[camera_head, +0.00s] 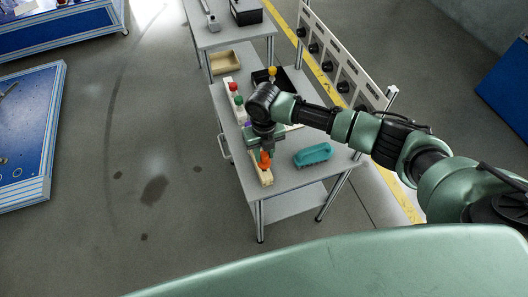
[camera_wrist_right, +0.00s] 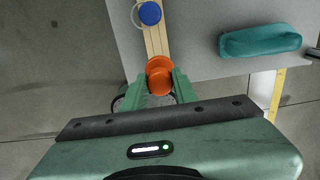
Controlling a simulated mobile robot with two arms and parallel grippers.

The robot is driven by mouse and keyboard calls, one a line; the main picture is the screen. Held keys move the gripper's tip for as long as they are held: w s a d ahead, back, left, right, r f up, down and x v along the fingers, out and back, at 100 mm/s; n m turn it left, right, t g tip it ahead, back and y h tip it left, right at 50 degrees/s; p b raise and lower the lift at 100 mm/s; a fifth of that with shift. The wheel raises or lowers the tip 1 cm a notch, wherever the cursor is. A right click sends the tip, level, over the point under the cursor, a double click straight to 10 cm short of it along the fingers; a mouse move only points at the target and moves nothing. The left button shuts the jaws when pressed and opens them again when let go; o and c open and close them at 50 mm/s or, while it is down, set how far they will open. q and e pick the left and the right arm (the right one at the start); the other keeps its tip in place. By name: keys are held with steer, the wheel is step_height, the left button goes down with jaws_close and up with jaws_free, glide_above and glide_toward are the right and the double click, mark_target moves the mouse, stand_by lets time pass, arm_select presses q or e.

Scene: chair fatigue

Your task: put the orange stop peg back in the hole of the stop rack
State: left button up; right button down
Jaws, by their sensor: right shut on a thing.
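The orange stop peg (camera_head: 265,161) is between the fingers of my right gripper (camera_head: 262,154), which is shut on it. In the right wrist view the round orange top of the peg (camera_wrist_right: 160,70) shows between the two green fingers (camera_wrist_right: 160,92). The stop rack (camera_head: 266,178) is a narrow, pale wooden strip along the left side of the grey table; it also shows in the right wrist view (camera_wrist_right: 155,42). The peg is over the near end of the rack. Its lower end and the hole are hidden, so I cannot tell whether it is inserted. My left gripper is not in view.
A red peg (camera_head: 233,86) and a green peg (camera_head: 238,100) stand farther along the rack. A blue peg (camera_wrist_right: 150,13) shows in the right wrist view. A teal case (camera_head: 313,154) lies right of the gripper on the table (camera_head: 290,178). A white panel (camera_head: 335,62) stands along the right edge.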

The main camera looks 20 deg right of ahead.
mark_target(264, 160)
steer(key=shift+f+b, duration=1.4)
steer(key=shift+f, duration=0.7)
steer(key=c, duration=1)
jaws_free()
steer(key=shift+r, duration=0.1)
steer(key=shift+c, duration=0.2)
step_height(264, 160, up, 8)
steer(key=shift+f+b, duration=0.1)
steer(key=shift+b, duration=0.45)
